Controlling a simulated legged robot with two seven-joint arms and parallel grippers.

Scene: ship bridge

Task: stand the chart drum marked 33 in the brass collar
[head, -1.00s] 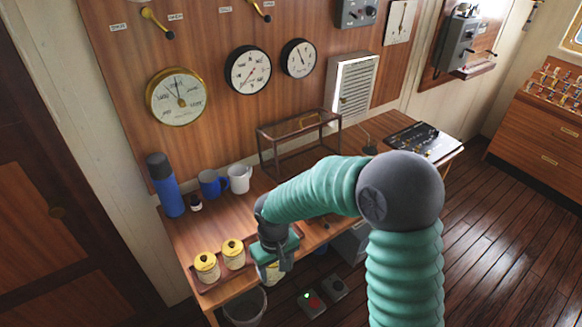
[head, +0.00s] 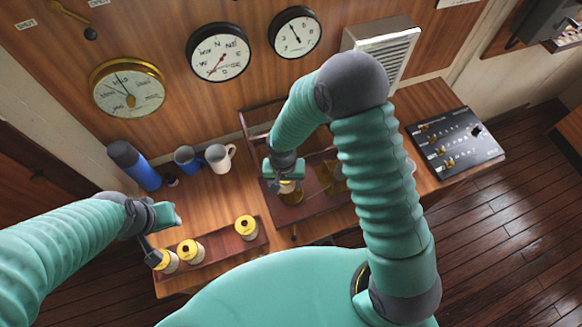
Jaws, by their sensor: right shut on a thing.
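My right gripper (head: 285,179) is shut on a small pale drum (head: 289,187), held upright-looking at the open-framed wooden case on the desk. A brass-coloured round part (head: 304,190), perhaps the collar, shows just beside and below it; I cannot tell whether they touch. Yellow-topped drums stand in a wooden tray: one at the left (head: 166,262), one beside it (head: 190,251) and one at the right (head: 246,228). No number is readable on any drum. My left gripper (head: 152,250) is just above the leftmost drum; its jaw opening is unclear.
A blue flask (head: 134,166), a blue mug (head: 187,160) and a white mug (head: 220,157) stand at the desk's back left. The wooden case (head: 257,124) stands behind my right arm. A black switch panel (head: 455,145) lies at the right. Bare desk lies between mugs and tray.

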